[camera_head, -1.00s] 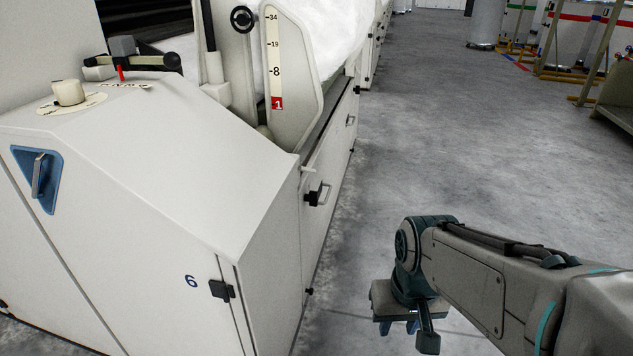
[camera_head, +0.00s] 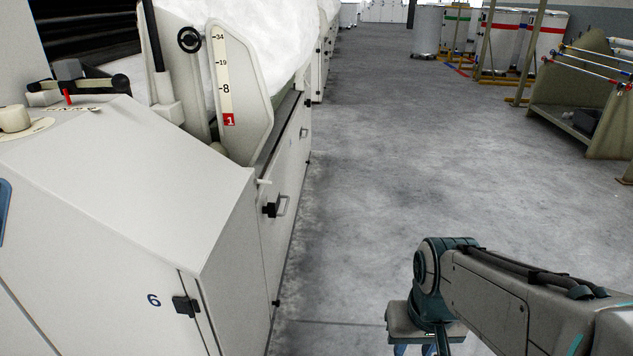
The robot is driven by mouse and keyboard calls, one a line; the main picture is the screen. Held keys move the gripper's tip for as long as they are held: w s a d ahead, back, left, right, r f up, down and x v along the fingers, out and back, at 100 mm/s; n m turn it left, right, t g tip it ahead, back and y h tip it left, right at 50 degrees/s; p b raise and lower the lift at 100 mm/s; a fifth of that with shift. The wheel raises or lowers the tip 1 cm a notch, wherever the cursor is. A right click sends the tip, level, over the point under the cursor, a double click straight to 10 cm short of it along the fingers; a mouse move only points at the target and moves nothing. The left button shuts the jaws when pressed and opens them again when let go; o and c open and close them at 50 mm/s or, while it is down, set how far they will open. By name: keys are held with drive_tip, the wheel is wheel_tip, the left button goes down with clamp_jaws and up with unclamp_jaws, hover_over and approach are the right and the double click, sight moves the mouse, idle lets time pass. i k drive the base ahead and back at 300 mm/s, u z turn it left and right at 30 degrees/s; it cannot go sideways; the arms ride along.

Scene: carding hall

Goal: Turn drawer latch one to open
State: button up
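A black latch (camera_head: 271,207) with a pale handle (camera_head: 283,205) beside it sits on the side panel of the white machine (camera_head: 130,190). A second black latch (camera_head: 186,306) is on the near panel beside the number 6. I cannot tell which one is drawer latch one; no label for it is readable. My gripper (camera_head: 415,348) hangs at the bottom, right of the machine and apart from it, over the floor. Its fingers are cut off by the frame edge, so their opening is hidden.
The grey floor (camera_head: 390,180) right of the machine is clear. A rack (camera_head: 565,108) with rods stands at the right. Cans with coloured bands (camera_head: 508,38) stand at the back. A scale plate (camera_head: 228,90) with a red marker 1 and a black knob are on the machine.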

sight(270, 208)
drive_tip(key=z, duration=0.05)
drive_tip(key=i, duration=1.05)
drive_tip(key=u, duration=0.6)
